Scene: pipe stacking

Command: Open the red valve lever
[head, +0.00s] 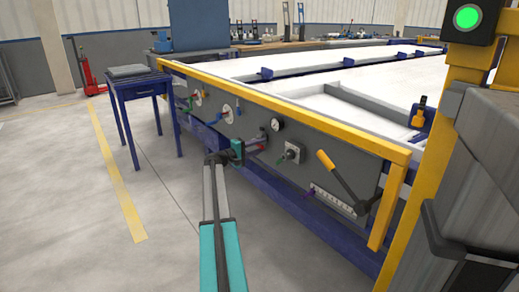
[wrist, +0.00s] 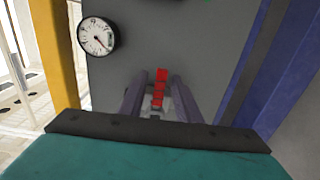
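The red valve lever (wrist: 159,88) shows in the wrist view, standing out from the grey panel between my two fingers. In the head view a small red part of the lever (head: 258,146) shows just right of my gripper (head: 240,149), at the panel's face. My gripper (wrist: 159,82) is open, with one finger on each side of the lever. A narrow gap seems to show beside the lever; contact cannot be made out. The lever's lower end and its pivot are partly hidden by my gripper.
A round gauge (wrist: 97,36) sits on the panel near the lever; a yellow rail (head: 290,112) runs along the panel's top. A blue side table (head: 139,88) stands left on open floor.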

